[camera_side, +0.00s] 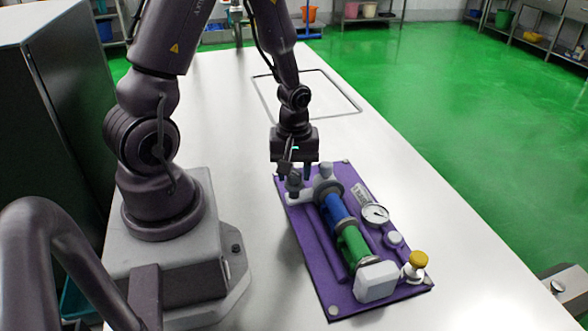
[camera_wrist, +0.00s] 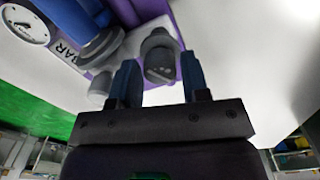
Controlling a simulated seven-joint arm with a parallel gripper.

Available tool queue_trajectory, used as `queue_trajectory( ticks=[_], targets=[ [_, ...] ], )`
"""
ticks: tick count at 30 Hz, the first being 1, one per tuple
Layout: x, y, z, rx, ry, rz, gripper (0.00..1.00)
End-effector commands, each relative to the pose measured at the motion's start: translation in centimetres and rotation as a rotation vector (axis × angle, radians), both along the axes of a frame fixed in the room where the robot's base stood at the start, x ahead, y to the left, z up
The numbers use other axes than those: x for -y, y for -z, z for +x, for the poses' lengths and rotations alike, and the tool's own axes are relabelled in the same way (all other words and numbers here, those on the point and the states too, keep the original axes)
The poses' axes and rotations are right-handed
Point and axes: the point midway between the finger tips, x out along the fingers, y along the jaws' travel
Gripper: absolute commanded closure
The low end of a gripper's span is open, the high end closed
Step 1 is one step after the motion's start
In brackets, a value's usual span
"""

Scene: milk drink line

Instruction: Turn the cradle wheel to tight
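A dark grey round knob, apparently the cradle wheel (camera_side: 294,184), stands at the far left corner of the purple board (camera_side: 308,232). In the wrist view the wheel (camera_wrist: 160,66) shows small pale marks on its end. My gripper (camera_side: 296,172) is directly above the wheel, pointing down. In the wrist view my gripper's two dark blue fingers (camera_wrist: 159,76) are apart, one on each side of the wheel, with a visible gap at least on the right. I cannot tell how deep the wheel sits between them. Any tight marking is not readable.
The board carries a blue and green cylinder (camera_side: 342,222), a round dial gauge (camera_side: 375,214), a white block (camera_side: 376,282) and a yellow-topped knob (camera_side: 418,260). A grey rounded fitting (camera_side: 326,184) stands close right of the wheel. The white table (camera_side: 345,140) beyond is clear.

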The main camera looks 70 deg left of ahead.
Motion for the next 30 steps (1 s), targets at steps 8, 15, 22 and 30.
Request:
queue_trajectory(
  ticks=[8,15,22,30],
  targets=[
    [0.00,-0.02,0.00,0.000,0.002,0.000,0.91],
    [0.01,-0.04,0.00,0.000,0.051,0.000,0.91],
    [0.01,-0.05,0.00,-0.001,0.193,0.000,0.91],
    [0.02,-0.06,-0.01,-0.001,0.443,0.000,0.91]
  ],
)
